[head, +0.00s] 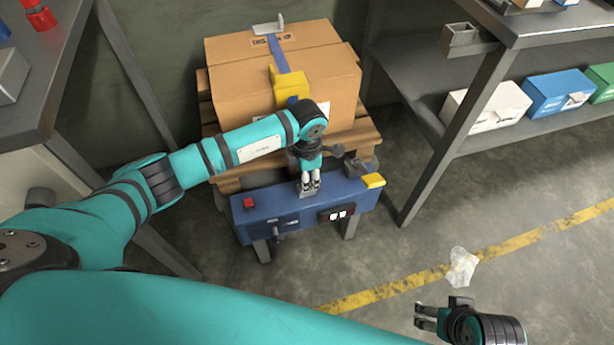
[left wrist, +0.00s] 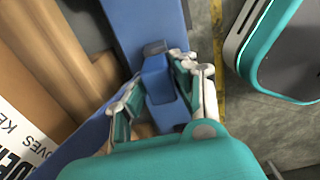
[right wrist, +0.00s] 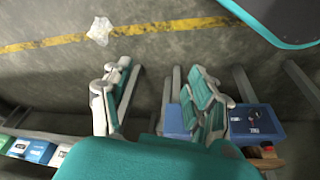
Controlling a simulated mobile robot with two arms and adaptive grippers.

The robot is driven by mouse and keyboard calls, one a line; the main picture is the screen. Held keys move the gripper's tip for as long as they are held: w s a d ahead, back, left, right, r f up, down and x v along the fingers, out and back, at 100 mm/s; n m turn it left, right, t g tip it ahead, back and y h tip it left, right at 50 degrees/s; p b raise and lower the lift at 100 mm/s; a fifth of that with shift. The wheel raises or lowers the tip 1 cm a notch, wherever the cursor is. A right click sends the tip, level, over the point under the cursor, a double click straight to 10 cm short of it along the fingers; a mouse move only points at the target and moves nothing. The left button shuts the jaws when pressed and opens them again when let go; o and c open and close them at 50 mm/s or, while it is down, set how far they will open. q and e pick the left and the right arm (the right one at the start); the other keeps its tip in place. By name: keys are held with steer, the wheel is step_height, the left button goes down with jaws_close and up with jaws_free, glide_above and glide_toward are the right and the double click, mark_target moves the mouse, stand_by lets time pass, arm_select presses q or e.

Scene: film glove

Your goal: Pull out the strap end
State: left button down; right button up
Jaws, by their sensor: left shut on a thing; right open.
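A blue strap (head: 276,50) runs over the cardboard box (head: 230,95), with a yellow corner piece (head: 290,86) at the box's front top edge. A blue machine (head: 270,212) stands in front of the box. My left gripper (head: 310,188) points down at the machine's top. In the left wrist view it is shut on a blue piece with a grey tip (left wrist: 157,80). This may be the strap end, but I cannot tell its full shape. My right gripper (head: 428,318) is open and empty above the floor, apart from the machine.
The box stands on a wooden pallet (head: 365,132). A crumpled clear film piece (head: 461,270) lies by the yellow floor line (head: 400,286). A shelf with white, blue and green bins (head: 556,92) is at right, and a dark bench (head: 45,85) is at left. Floor at lower right is mostly clear.

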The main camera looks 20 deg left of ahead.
arm_select(q)
steer(key=shift+r, duration=0.1)
arm_select(e)
steer(key=shift+w+f, duration=0.1)
arm_select(q)
steer(key=shift+w+r, duration=0.1)
steer(key=shift+r, duration=0.1)
arm_select(e)
steer(key=shift+w+f, duration=0.1)
steer(key=shift+f, duration=0.3)
steer(key=shift+f, duration=0.1)
arm_select(q)
steer(key=shift+r+p, duration=0.2)
steer(key=shift+p, duration=0.1)
arm_select(e)
steer(key=shift+f, duration=0.35)
steer(key=shift+a+f, duration=0.1)
steer(key=shift+f, duration=0.15)
steer(key=shift+w+r, duration=0.1)
steer(key=shift+r, duration=0.05)
